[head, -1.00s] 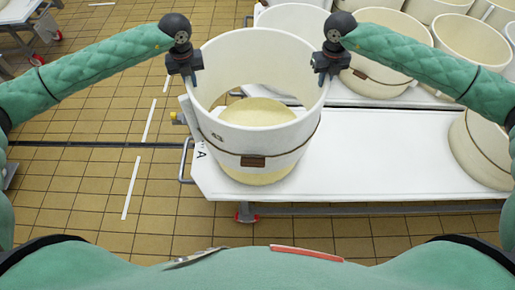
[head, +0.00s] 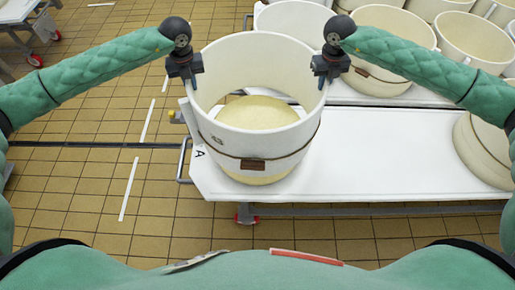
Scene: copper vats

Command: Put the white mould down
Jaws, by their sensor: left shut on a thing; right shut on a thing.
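The white mould (head: 260,146) is a wide open hoop with a dark cord and a small brown block on its front. My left gripper (head: 190,82) is shut on its left rim and my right gripper (head: 325,82) is shut on its right rim. The mould is upright, around a pale cheese (head: 258,112) that shows inside it and below its lower edge. The cheese is at the left end of the white table (head: 365,160). Whether the mould's lower edge touches anything is hidden.
Another mould with cheese (head: 484,150) is at the table's right end. Several more moulds (head: 390,45) stand on a table behind. The white top between is clear. A metal handle (head: 183,160) sticks out at the table's left end. Tiled floor (head: 95,190) is open at left.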

